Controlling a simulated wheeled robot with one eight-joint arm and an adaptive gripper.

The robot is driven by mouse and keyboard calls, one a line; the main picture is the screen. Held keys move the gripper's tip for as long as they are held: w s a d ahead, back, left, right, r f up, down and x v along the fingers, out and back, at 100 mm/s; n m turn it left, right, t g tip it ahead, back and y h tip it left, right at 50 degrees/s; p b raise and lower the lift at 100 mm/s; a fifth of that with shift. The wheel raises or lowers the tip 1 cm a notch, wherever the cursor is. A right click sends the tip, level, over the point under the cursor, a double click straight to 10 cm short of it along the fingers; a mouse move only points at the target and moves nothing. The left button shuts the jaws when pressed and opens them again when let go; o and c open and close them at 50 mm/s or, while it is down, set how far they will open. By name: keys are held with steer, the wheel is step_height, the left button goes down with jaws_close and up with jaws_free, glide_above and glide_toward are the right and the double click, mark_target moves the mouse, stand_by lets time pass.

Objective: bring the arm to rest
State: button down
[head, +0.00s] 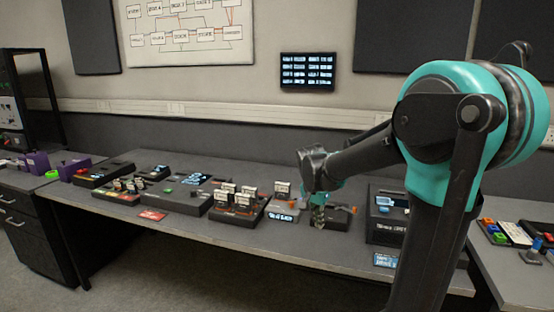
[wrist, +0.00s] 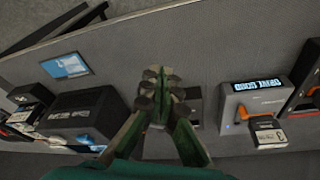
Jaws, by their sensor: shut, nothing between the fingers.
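My gripper (head: 319,215) is at the end of my teal and black arm, low over the right half of the long grey table (head: 250,245) in the head view. In the wrist view my gripper (wrist: 162,85) points over the table with its fingers together and nothing between them. Behind the fingers is a dark device (wrist: 193,100), mostly hidden by them. I cannot tell from these views whether the fingertips touch it. The forearm slopes down to the left from the teal elbow joint.
A grey box with a lit display (wrist: 255,105) stands right of the fingers in the wrist view, and a black box (wrist: 90,117) stands left. Several devices line the table, including a card-topped unit (head: 238,208). The table's front strip is mostly clear. A wall screen (head: 307,71) hangs behind.

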steer(key=s+d+f+n+t+y, duration=0.1)
steer(key=s+f+n, duration=0.3)
steer(key=s, duration=0.5)
steer(key=s+d+f+n+t+y, duration=0.1)
steer(key=s+d+f+n, duration=0.3)
steer(key=s+f, duration=0.3)
steer(key=s, duration=0.3)
steer(key=shift+s+f+n, duration=0.3)
steer(key=shift+n, duration=0.1)
